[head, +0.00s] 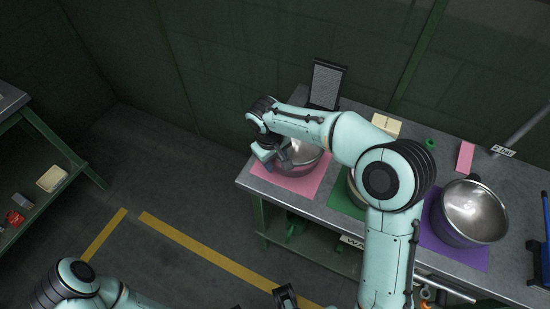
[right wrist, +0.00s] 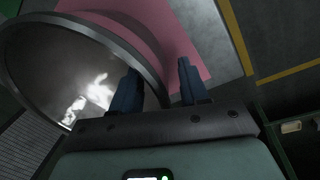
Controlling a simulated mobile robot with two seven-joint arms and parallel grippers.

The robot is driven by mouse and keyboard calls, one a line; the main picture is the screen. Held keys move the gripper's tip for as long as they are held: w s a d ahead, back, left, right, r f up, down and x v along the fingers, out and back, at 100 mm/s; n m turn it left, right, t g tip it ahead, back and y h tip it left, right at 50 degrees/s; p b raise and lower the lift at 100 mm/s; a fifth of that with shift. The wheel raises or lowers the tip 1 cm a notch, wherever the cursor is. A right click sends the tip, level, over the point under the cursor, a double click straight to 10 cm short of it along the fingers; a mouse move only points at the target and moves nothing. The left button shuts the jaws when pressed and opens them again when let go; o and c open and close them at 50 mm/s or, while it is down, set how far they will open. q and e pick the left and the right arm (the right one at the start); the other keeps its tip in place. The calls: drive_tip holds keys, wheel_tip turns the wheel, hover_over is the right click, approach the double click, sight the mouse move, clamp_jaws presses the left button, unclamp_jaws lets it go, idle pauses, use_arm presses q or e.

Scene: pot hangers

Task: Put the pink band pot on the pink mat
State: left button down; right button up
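A steel pot (head: 306,158) stands on the pink mat (head: 297,187) at the left end of the table. Its band colour cannot be made out. My right gripper (head: 270,153) is at the pot's left rim. In the right wrist view the pot (right wrist: 65,70) fills the left side, with the pink mat (right wrist: 180,38) beyond it. The right fingers (right wrist: 158,88) are apart, one over the pot's inside and one outside, with the rim between them and visible gaps. My left gripper (head: 285,297) shows partly at the bottom edge; its opening is unclear.
A second pot (head: 474,212) stands on a purple mat (head: 462,252) at the right. Another pot on the green mat (head: 343,196) is mostly hidden by my right arm. A dark upright stand (head: 325,84) is at the back edge. A pink block (head: 465,157) lies at the back right.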

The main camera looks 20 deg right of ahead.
drive_tip(key=shift+r, duration=0.1)
drive_tip(key=shift+r, duration=0.3)
wheel_tip(320, 180, up, 11)
drive_tip(key=a+p, duration=0.1)
drive_tip(key=p, duration=0.1)
drive_tip(key=shift+s+a+r, duration=0.2)
drive_tip(key=shift+s+a, duration=0.05)
drive_tip(key=shift+a, duration=0.1)
